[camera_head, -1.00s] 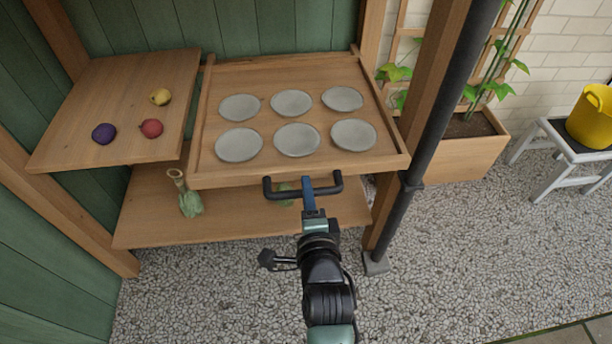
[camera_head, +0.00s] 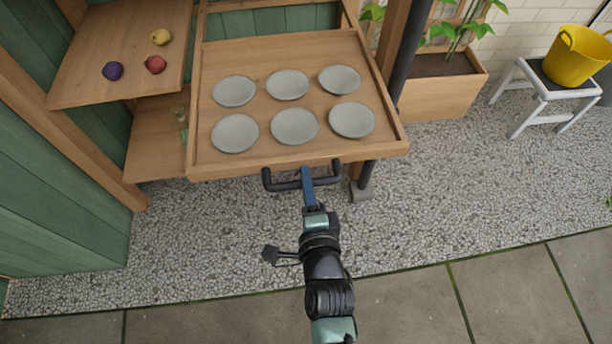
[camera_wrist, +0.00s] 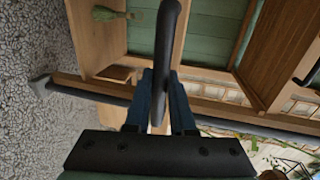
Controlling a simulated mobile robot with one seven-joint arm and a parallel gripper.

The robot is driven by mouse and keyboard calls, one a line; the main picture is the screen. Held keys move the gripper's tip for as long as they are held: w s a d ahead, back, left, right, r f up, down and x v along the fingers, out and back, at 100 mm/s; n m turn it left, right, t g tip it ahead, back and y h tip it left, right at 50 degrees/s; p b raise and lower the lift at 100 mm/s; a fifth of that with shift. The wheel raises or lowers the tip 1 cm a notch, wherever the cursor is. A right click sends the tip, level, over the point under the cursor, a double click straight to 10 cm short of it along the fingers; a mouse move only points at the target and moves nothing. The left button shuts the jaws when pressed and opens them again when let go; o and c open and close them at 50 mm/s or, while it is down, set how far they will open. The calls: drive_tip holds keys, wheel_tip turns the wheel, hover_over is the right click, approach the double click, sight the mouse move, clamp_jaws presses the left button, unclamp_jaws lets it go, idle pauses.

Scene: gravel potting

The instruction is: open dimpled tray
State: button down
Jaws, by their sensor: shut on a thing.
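The dimpled tray (camera_head: 270,58) is a wooden pull-out with a raised rim and several round grey dimples in two rows, all empty. It juts out from the shelf unit over the gravel. A black bar handle (camera_head: 284,186) is fixed to its front edge. My gripper (camera_head: 308,174) is shut on the middle of this handle, its blue fingers around the bar. In the wrist view the handle (camera_wrist: 170,38) passes between the fingers of my gripper (camera_wrist: 161,88).
A side shelf (camera_head: 95,50) at left holds a purple (camera_head: 112,71), a red (camera_head: 155,65) and a yellow round object (camera_head: 161,37). A dark post (camera_head: 408,55) rises right of the tray. Gravel in front is clear.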

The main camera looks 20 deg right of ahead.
drive_tip(key=c, duration=0.8)
unclamp_jaws()
drive_tip(key=shift+o, duration=0.2)
drive_tip(key=p+v, duration=0.2)
drive_tip(key=v, duration=1.1)
drive_tip(key=shift+p, duration=0.35)
